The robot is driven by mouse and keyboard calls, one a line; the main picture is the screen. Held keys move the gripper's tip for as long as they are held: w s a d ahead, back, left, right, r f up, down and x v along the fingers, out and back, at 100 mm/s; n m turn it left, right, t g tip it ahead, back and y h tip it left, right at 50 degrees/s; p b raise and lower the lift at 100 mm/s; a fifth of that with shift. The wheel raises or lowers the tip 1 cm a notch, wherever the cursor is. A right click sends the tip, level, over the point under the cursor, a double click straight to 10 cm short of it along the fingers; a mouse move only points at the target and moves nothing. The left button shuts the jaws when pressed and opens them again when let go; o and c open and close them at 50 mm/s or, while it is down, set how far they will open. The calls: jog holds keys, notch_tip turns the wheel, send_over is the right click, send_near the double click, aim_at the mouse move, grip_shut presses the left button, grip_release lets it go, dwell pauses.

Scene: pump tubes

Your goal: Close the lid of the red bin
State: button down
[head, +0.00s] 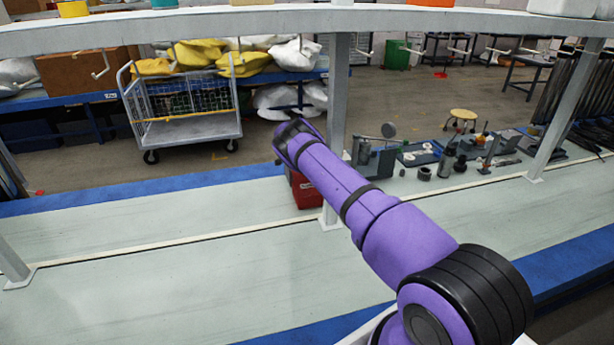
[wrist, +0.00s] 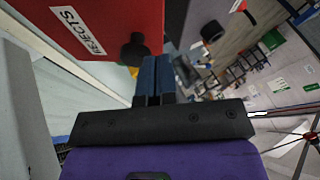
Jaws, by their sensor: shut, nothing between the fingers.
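The red bin (head: 307,192) stands on the pale bench, mostly hidden behind my arm and a post foot in the head view. In the wrist view its red face (wrist: 108,22) with a white "REJECTS" label fills the upper left. A black round knob (wrist: 135,47) shows at the edge of that face. My gripper (wrist: 154,62) is shut and empty, its blue-black fingertips just beside the knob; I cannot tell whether they touch. In the head view the arm's end hides the bin's top, so the lid's position cannot be told.
A grey upright post (head: 338,100) stands right beside the bin. A grey machine (head: 375,160) and several metal parts lie on the bench to the right. The bench left of the bin is clear. A wire cart (head: 185,110) stands on the floor behind.

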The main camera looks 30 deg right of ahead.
jog(key=shift+w+d+f, duration=0.2)
jog(key=shift+w+f, duration=0.5)
jog(key=shift+f, duration=0.05)
jog(key=shift+w+d+f, duration=0.2)
jog(key=shift+w+f, duration=0.45)
jog(key=shift+f, duration=0.05)
jog(key=shift+w, duration=0.1)
